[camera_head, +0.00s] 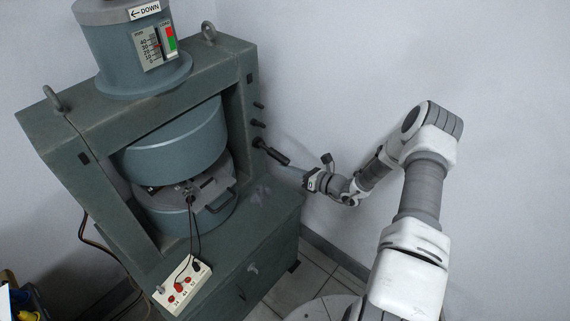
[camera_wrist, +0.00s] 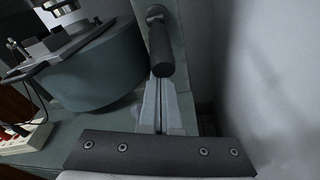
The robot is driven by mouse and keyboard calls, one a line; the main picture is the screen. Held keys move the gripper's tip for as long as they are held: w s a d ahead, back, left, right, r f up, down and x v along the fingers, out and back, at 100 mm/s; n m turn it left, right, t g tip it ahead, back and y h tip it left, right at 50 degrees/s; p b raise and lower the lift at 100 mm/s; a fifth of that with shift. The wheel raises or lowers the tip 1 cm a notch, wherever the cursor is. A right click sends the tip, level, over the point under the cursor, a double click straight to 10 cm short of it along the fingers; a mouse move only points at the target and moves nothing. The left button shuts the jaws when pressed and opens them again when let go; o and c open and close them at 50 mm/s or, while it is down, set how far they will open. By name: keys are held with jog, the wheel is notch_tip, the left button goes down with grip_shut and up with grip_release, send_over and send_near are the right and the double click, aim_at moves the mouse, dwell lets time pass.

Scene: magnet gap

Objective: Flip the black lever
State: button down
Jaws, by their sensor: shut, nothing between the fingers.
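The black lever (camera_head: 274,154) sticks out from the right side of the green magnet frame, slanting down to the right. In the wrist view the lever (camera_wrist: 161,50) is a dark rounded handle on a round pivot, pointing towards my gripper. My gripper (camera_head: 292,165) is right at the lever's free end in the head view. In the wrist view my gripper (camera_wrist: 161,88) has its two grey fingers together, with nothing between them, just below the handle's end. I cannot tell whether the fingertips touch the lever.
Small black knobs (camera_head: 257,124) sit above the lever on the same side face. The round magnet poles (camera_head: 180,145) fill the frame's opening. A white box with red sockets (camera_head: 183,287) stands on the front ledge. A bare wall (camera_head: 330,70) is close behind.

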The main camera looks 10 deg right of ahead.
aim_at(278, 157)
jog(key=r+g+h+p, duration=0.1)
jog(key=r+p, duration=0.1)
jog(key=r+g+p, duration=0.1)
jog(key=p, duration=0.1)
jog(key=r+g+h+p, duration=0.1)
jog(key=r+p, duration=0.1)
jog(key=p, duration=0.1)
jog(key=shift+s+d+r+h, duration=0.15)
jog(key=shift+s+r+h, duration=0.1)
jog(key=shift+r+h, duration=0.1)
jog(key=shift+r+g+h+p, duration=0.6)
jog(key=shift+g+p, duration=0.1)
jog(key=shift+p, duration=0.3)
jog(key=shift+w+a+r+m+g+h+p, duration=0.2)
jog(key=shift+r+g+h+p, duration=0.1)
jog(key=shift+r+p, duration=0.25)
jog(key=shift+w+a+r+m+g+h+p, duration=0.15)
jog(key=shift+r+g+p, duration=0.15)
jog(key=shift+r+p, duration=0.2)
jog(key=shift+w+r, duration=0.15)
jog(key=shift+w, duration=0.05)
